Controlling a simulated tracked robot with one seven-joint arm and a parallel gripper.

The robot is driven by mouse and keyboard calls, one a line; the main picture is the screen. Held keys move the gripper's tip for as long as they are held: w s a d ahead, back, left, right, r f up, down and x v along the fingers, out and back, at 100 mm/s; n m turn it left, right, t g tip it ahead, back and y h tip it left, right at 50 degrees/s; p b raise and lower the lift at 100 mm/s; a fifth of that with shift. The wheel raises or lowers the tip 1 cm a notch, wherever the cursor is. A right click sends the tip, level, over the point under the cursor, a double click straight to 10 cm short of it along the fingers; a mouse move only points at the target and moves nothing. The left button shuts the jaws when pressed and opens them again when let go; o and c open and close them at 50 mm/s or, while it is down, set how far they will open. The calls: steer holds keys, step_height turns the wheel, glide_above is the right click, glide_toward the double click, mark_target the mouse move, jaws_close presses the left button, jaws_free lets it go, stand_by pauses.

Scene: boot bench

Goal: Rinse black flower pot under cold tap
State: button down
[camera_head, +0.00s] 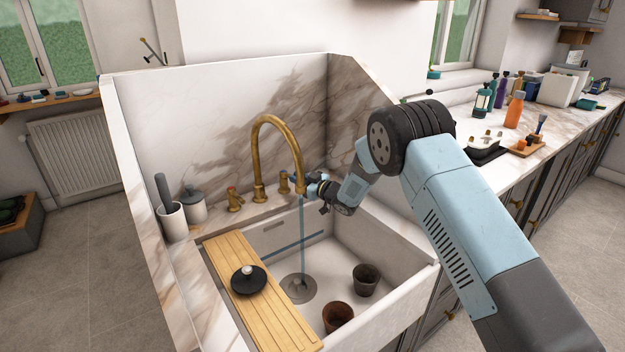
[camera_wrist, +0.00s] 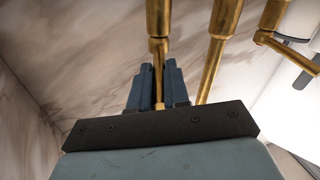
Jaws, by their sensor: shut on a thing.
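The black flower pot (camera_head: 366,280) stands upright on the sink floor, right of the drain. The brass tap (camera_head: 266,122) arches over the sink, and a thin water stream (camera_head: 302,240) falls from its spout to the drain, apart from the pot. My gripper (camera_head: 304,184) is at the right-hand brass tap handle (camera_head: 285,180), behind the spout. In the wrist view my gripper (camera_wrist: 158,72) has its blue fingers shut around the brass lever (camera_wrist: 158,52). In the head view the fingertips are partly hidden by the spout.
A brown pot (camera_head: 338,317) stands near the front of the sink (camera_head: 408,285). A wooden board (camera_head: 240,262) spans the sink's left side, carrying a black lid-like disc (camera_head: 248,281). A left tap handle (camera_head: 234,198) and two containers are further left. Marble walls close the back.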

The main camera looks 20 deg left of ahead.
steer(key=shift+s+a, duration=0.15)
steer(key=c, duration=1.1)
jaws_free()
steer(key=shift+d, duration=0.2)
steer(key=v, duration=1.3)
steer(key=shift+d, duration=0.3)
steer(key=shift+s+d+f, duration=0.1)
steer(key=shift+f, duration=0.05)
